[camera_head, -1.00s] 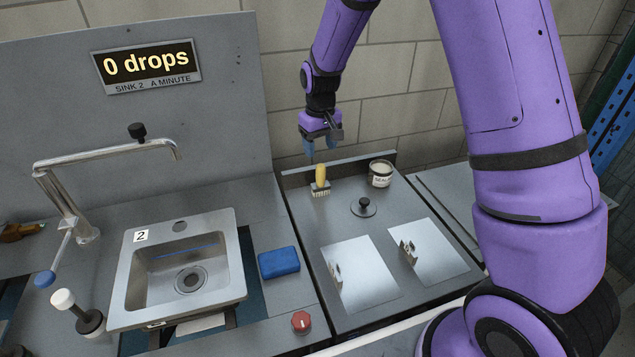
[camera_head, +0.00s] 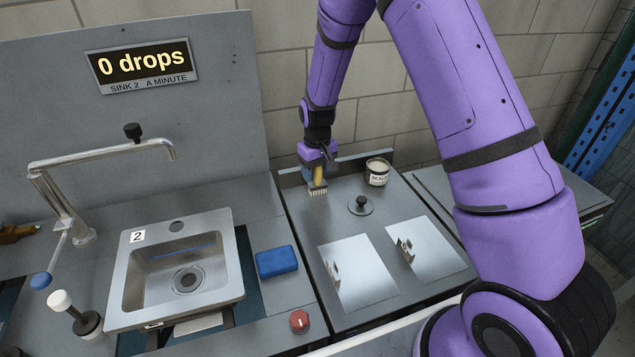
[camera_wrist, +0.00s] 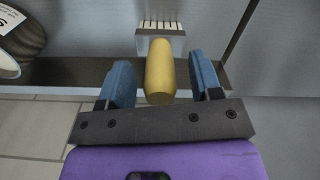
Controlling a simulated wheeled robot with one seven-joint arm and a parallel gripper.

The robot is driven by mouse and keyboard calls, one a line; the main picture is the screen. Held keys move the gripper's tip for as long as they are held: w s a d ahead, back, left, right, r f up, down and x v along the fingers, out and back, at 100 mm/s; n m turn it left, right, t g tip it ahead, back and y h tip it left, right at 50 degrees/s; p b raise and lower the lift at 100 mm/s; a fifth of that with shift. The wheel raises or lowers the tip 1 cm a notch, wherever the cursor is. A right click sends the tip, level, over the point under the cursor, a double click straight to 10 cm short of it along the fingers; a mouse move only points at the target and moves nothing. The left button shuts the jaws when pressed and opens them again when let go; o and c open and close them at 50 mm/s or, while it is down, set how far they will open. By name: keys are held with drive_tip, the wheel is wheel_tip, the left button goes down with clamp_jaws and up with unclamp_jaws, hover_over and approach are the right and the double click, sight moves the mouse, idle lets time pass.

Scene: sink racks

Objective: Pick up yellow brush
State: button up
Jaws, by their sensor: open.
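The yellow brush stands at the back of the grey worktop, its yellow handle (camera_head: 319,174) up and its pale bristles (camera_head: 317,192) down on the surface. My gripper (camera_head: 314,178) is lowered around the handle. In the wrist view, the yellow handle (camera_wrist: 160,72) lies between the two blue fingers of my gripper (camera_wrist: 162,80), with a gap on each side. The jaws are open. The bristle head (camera_wrist: 161,28) shows beyond the handle. In the head view, the gripper partly hides the handle.
A sealant tin (camera_head: 377,172) stands right of the brush. A low back ledge (camera_head: 345,165) runs behind it. A black knob (camera_head: 361,205) and two metal plates (camera_head: 357,270) lie nearer the front. The sink (camera_head: 181,272) and a blue sponge (camera_head: 277,261) are to the left.

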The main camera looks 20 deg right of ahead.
drive_tip(key=c, duration=1)
